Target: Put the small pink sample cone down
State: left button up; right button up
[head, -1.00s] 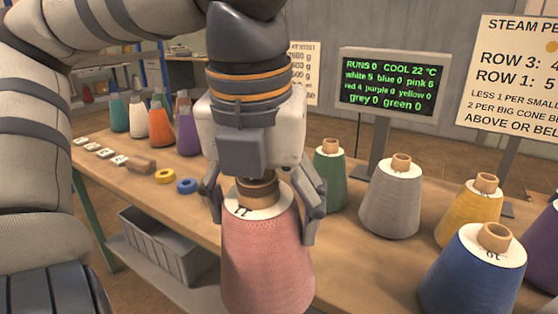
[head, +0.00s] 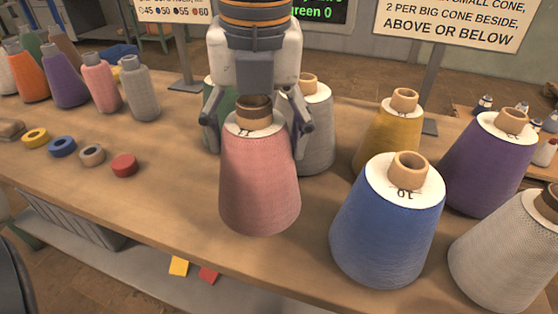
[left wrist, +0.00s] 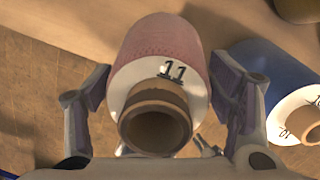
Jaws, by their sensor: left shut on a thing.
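A pink cone (head: 260,185) marked 11, with a brown tube at its top, is in my left gripper (head: 256,136), whose fingers reach down on both sides of it. It is upright over the table. I cannot tell whether its base touches the wood. In the left wrist view the pink cone (left wrist: 165,48) lies between the two fingers, with its number and tube facing the camera. A smaller pink cone (head: 101,84) stands in the row at the back left. My right gripper is not in view.
A blue cone (head: 387,228) marked 10 stands close at the right. Grey (head: 318,130), green (head: 216,110), yellow (head: 390,140) and purple (head: 487,165) cones stand around. Coloured rings (head: 124,165) lie at the left. The table front-left of the held cone (head: 170,205) is bare.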

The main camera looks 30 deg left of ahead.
pick_arm(q)
jog(key=shift+w+d+f, duration=0.15)
jog(key=shift+w+f, duration=0.35)
jog(key=shift+f, duration=0.05)
jog(key=f, duration=0.2)
jog(key=w+f+b, duration=0.1)
jog(key=f, duration=0.1)
jog(key=shift+w+d+f+b, duration=0.15)
jog(key=shift+d+f+b, duration=0.05)
jog(key=shift+f+b, duration=0.1)
jog(key=shift+c, duration=0.7)
jog(key=o, duration=1.8)
jog(key=shift+r, duration=0.1)
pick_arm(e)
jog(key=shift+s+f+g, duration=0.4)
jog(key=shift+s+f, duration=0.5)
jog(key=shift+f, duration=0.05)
pick_arm(q)
jog(key=r+p, duration=0.1)
jog(key=r, duration=0.3)
jog(key=r+p, duration=0.1)
jog(key=r, duration=0.3)
jog(key=s+d+r+p, duration=0.1)
jog(key=r, duration=0.3)
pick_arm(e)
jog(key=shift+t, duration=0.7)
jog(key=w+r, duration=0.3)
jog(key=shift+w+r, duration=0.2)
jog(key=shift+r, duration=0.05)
